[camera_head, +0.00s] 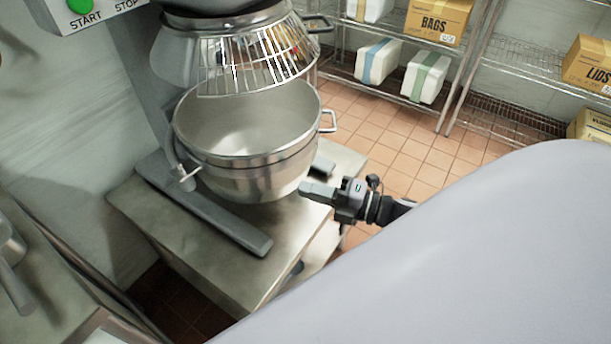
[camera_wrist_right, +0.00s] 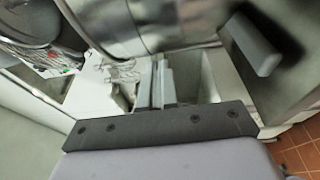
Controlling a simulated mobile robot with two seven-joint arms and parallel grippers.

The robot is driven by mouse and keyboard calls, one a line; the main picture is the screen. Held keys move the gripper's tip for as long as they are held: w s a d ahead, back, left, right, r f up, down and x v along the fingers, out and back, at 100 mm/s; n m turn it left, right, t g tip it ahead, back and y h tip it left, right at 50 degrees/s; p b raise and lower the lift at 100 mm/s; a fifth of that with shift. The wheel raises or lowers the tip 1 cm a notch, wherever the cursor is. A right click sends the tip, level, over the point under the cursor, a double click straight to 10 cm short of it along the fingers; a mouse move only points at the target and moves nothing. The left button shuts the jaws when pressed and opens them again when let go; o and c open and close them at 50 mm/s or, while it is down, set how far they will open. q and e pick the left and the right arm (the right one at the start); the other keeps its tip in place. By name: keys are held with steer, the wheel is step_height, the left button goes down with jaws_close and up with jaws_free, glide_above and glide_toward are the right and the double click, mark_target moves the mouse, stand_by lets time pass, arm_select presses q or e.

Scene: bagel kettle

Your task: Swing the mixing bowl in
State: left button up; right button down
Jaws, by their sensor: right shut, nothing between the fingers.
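The mixing bowl (camera_head: 247,140) is a steel bowl in the middle left of the head view, beneath the mixer's wire guard (camera_head: 250,55). It has a loop handle (camera_head: 329,121) on its right side. My right gripper (camera_head: 305,190) is shut and empty, its fingertips by the lower right of the bowl; I cannot tell whether they touch it. In the right wrist view the shut fingers (camera_wrist_right: 161,84) point toward the bowl's curved wall (camera_wrist_right: 150,25). My left gripper is not in view.
The bowl is over a steel stand (camera_head: 215,255) with a grey leg (camera_head: 205,205) on it. A steel counter (camera_head: 40,285) is at the lower left. Wire shelves (camera_head: 510,65) with boxes stand at the back right. The tiled floor (camera_head: 400,150) between is clear.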

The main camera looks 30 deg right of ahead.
mark_target(298, 165)
steer(key=shift+w+d, duration=0.2)
steer(key=shift+w, duration=0.75)
steer(key=shift+w+d, duration=0.2)
steer(key=shift+w, duration=0.7)
steer(key=shift+w+d+f+b, duration=0.1)
steer(key=shift+w+d+b, duration=0.35)
steer(key=shift+w, duration=0.2)
steer(key=shift+w+d+b, duration=0.3)
steer(key=shift+w+b, duration=0.2)
steer(key=shift+w, duration=0.15)
steer(key=shift+d+r, duration=0.1)
steer(key=shift+r, duration=0.1)
